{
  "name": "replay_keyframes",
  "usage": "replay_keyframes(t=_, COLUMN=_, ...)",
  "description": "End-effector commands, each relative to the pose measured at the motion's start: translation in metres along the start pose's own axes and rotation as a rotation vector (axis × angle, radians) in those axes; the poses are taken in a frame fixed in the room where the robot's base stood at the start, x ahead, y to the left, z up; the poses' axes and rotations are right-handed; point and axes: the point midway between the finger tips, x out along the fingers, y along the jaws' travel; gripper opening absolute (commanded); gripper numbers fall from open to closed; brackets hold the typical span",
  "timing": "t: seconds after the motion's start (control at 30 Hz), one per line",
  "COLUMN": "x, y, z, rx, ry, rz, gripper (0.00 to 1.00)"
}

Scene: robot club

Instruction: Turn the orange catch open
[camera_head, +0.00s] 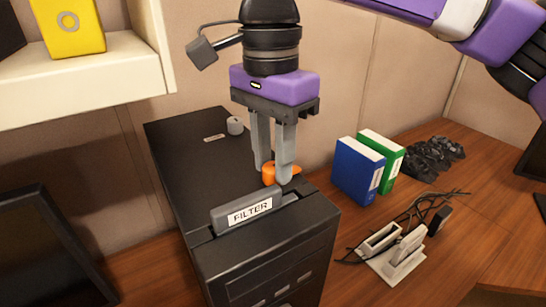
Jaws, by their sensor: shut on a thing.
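The orange catch (269,173) sits on top of a black case (185,165), near its right edge, behind a grey part with a "FILTER" label (250,211). My gripper (271,174) points straight down over the case. Its two grey fingers are shut on the orange catch, one on each side. The near finger hides part of the catch. A pointed orange end shows to the right of the fingers. I cannot tell whether the catch is open or closed.
A small grey knob (235,126) stands on the case behind the gripper. A blue binder (357,171) and a green binder (383,158) stand to the right. Cables and a white device (398,256) lie on the wooden desk. A shelf (90,72) juts out at upper left.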

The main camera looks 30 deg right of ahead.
Motion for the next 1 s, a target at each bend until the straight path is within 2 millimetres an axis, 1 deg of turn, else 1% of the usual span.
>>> replay_keyframes(t=0.13, x=-0.001, y=0.000, z=0.000, rx=0.000, ry=0.000, rz=-0.002, gripper=0.00)
replay_keyframes(t=0.17, x=-0.001, y=0.000, z=0.000, rx=0.000, ry=0.000, rz=-0.002, gripper=0.34)
replay_keyframes(t=0.23, x=-0.001, y=0.000, z=0.000, rx=0.000, ry=0.000, rz=-0.002, gripper=0.48)
replay_keyframes(t=0.27, x=-0.001, y=0.000, z=0.000, rx=0.000, ry=0.000, rz=-0.002, gripper=0.50)
replay_keyframes(t=0.53, x=-0.001, y=0.000, z=0.000, rx=0.001, ry=0.000, rz=-0.001, gripper=0.50)
replay_keyframes(t=0.63, x=-0.005, y=0.000, z=0.000, rx=0.001, ry=0.000, rz=-0.001, gripper=0.50)
replay_keyframes(t=0.77, x=-0.021, y=-0.001, z=0.000, rx=0.002, ry=0.001, rz=-0.004, gripper=0.50)
replay_keyframes(t=1.0, x=-0.060, y=-0.001, z=0.000, rx=0.001, ry=0.001, rz=-0.003, gripper=0.50)
